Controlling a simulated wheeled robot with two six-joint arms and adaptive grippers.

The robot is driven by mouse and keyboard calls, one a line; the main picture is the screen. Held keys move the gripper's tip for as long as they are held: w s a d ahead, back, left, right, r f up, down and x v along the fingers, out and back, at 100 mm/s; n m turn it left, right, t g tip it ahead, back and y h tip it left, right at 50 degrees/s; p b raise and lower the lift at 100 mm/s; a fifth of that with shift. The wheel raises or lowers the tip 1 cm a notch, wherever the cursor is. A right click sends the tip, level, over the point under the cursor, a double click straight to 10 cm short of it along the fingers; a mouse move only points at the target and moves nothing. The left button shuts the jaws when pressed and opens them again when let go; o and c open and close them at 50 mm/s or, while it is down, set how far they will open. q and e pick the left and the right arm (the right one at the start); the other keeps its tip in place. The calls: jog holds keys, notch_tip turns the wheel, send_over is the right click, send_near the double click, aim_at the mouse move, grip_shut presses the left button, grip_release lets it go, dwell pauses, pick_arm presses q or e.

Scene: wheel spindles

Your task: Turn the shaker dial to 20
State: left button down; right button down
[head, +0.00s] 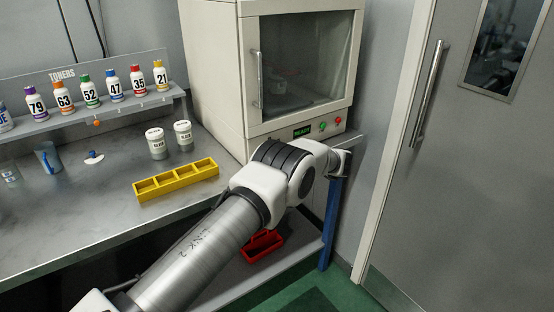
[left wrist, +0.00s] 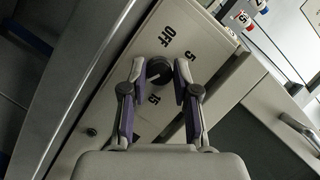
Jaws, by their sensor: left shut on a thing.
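The dark round dial (left wrist: 159,70) sits on a pale panel (left wrist: 205,32) in the left wrist view. Printed marks OFF, 5 and 15 show around it; other marks are hidden. Its pointer is too dark to read surely. My left gripper (left wrist: 160,72) is shut on the dial, one finger on each side. In the head view the pale cabinet (head: 215,60) has a window, a green READY display (head: 302,132) and green and red buttons. My left arm reaches to its lower right, where the dial and fingertips are hidden.
A steel bench holds a yellow tray (head: 176,180) and two white jars (head: 157,143). Numbered toner bottles stand on a shelf (head: 100,112) behind. A red tray (head: 263,246) lies below. A grey door (head: 480,170) closes off the right side.

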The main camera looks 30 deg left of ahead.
pick_arm(q)
jog(key=shift+f+m+b, duration=0.1)
jog(key=shift+m+b, duration=0.3)
dwell(0.3)
jog(key=c, duration=0.9)
grip_release()
jog(key=shift+a, duration=0.1)
jog(key=shift+o, duration=0.2)
jog(key=v, duration=1.2)
jog(key=shift+f, duration=0.2)
jog(key=shift+w, duration=0.15)
